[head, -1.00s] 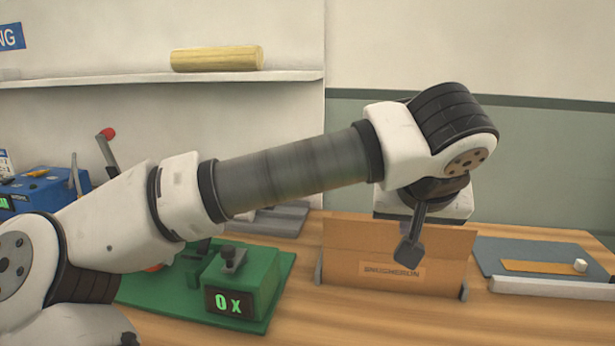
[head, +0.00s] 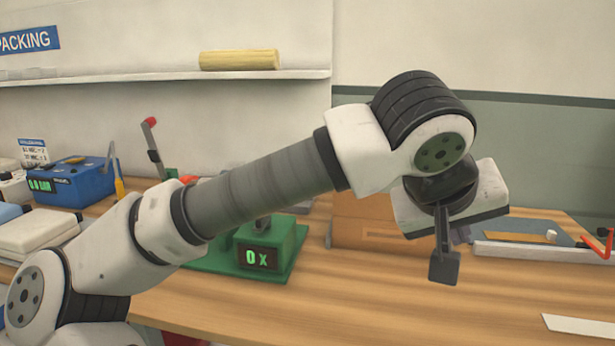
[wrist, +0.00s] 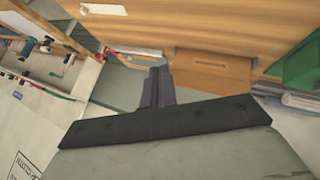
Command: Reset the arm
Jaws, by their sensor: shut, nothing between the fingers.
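My gripper (head: 443,268) hangs at the end of my raised white and grey arm in the head view, right of centre. Its dark fingers are together and hold nothing. It is in the air above the wooden table, in front of a brown cardboard box (head: 375,235) that my wrist partly hides. In the wrist view my gripper (wrist: 157,72) shows as dark closed fingers, with the box (wrist: 212,72) beyond them to the right.
A green device (head: 268,250) reading "0 X" stands left of the box. A blue device (head: 75,185) is at the far left. A grey tray (head: 530,251) and red object (head: 600,243) lie at the right. A yellow roll (head: 240,60) rests on the shelf. The table's front middle is bare.

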